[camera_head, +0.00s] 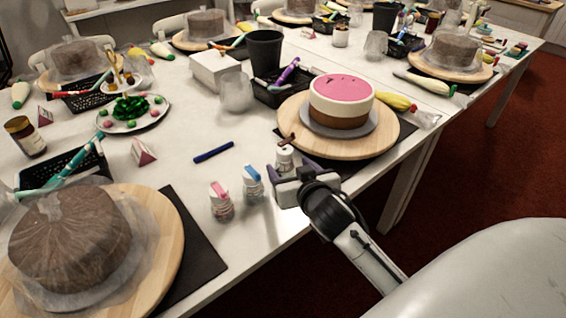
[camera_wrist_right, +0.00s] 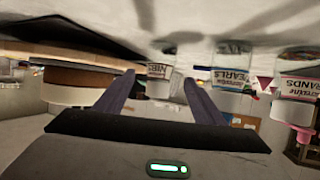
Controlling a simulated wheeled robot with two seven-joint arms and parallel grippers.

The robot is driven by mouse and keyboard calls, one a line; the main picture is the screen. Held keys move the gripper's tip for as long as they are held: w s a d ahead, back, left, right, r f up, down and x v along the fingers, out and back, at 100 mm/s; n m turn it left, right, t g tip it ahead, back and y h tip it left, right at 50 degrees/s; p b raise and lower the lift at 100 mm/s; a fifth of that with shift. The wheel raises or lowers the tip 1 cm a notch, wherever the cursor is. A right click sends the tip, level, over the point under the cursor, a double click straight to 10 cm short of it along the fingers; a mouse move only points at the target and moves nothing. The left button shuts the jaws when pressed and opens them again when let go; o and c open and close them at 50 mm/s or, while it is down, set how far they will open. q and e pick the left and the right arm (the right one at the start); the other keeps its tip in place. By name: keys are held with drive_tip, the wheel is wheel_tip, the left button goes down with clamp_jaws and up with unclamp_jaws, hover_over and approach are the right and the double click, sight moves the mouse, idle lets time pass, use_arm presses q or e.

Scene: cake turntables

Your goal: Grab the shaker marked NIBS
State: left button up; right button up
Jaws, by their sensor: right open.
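The shaker marked NIBS (camera_wrist_right: 160,72) shows upside down in the right wrist view, between my finger tips. In the head view it is the small white shaker with a brown top (camera_head: 285,157), upright near the table's front edge. My right gripper (camera_head: 293,172) is open around the line of this shaker, with one finger to each side; it also shows in the wrist view (camera_wrist_right: 159,86). I cannot tell how deep the shaker sits between the fingers. The gripper hides part of its lower body in the head view. My left gripper is not in view.
A blue-topped shaker marked PEARLS (camera_head: 252,184) and a pink-topped one marked STRANDS (camera_head: 220,204) stand close by to the left. A wooden turntable (camera_head: 375,146) with a pink-topped cake (camera_head: 342,103) is just behind. A blue pen (camera_head: 213,152) lies left.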

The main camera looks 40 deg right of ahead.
sight(287, 165)
drive_tip(key=shift+x, duration=2.8)
drive_tip(key=shift+s, duration=0.1)
drive_tip(key=c, duration=1.3)
